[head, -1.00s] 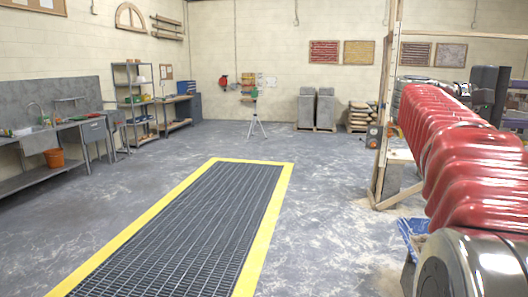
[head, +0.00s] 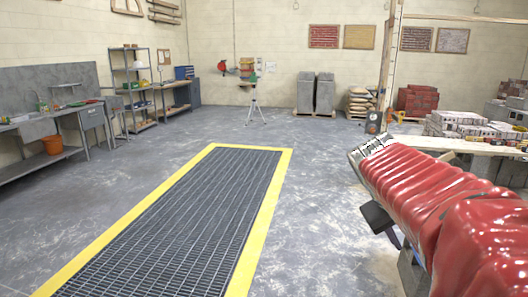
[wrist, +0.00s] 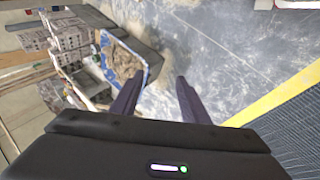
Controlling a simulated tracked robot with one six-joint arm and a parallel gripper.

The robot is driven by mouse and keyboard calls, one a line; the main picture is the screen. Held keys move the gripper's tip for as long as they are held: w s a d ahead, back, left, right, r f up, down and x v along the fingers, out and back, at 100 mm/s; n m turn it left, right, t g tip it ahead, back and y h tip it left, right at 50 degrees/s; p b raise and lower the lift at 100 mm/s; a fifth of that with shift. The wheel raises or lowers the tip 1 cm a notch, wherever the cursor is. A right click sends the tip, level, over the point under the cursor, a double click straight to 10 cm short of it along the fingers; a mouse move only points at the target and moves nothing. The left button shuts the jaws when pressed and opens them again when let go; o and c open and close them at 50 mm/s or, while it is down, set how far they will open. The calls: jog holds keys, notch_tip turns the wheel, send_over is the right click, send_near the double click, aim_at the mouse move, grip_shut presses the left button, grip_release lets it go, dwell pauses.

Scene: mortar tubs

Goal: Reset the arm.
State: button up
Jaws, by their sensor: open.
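My gripper (wrist: 158,82) is open and empty in the wrist view, its two dark fingers apart above the grey floor. My red-sleeved arm reaches in from the right of the head view, low over the floor. A dark part at its end hangs down, but the head view does not clearly show the fingers.
A yellow-edged floor grating (head: 180,215) fills the middle. A timber post (head: 388,60) and stacked blocks (head: 458,120) stand at the right, with blocks also in the wrist view (wrist: 62,38). A bench with a sink (head: 40,130) lines the left wall. Floor beyond the grating is clear.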

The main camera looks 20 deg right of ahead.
jog(key=s+a+f+t+y, duration=0.1)
jog(key=s+a+f+y, duration=0.1)
jog(key=a, duration=0.8)
jog(key=s+a+f+n+t+y, duration=0.1)
jog(key=s+a+f+t+y, duration=0.1)
jog(key=a, duration=0.8)
jog(key=s+a+f+n+t+y, duration=0.1)
jog(key=s+a+f+y, duration=0.2)
jog(key=a+f, duration=0.3)
jog(key=a, duration=0.4)
jog(key=shift+s, duration=0.15)
jog(key=shift+d, duration=0.1)
jog(key=shift+c, duration=0.3)
jog(key=shift+c, duration=0.8)
jog(key=shift+d, duration=0.1)
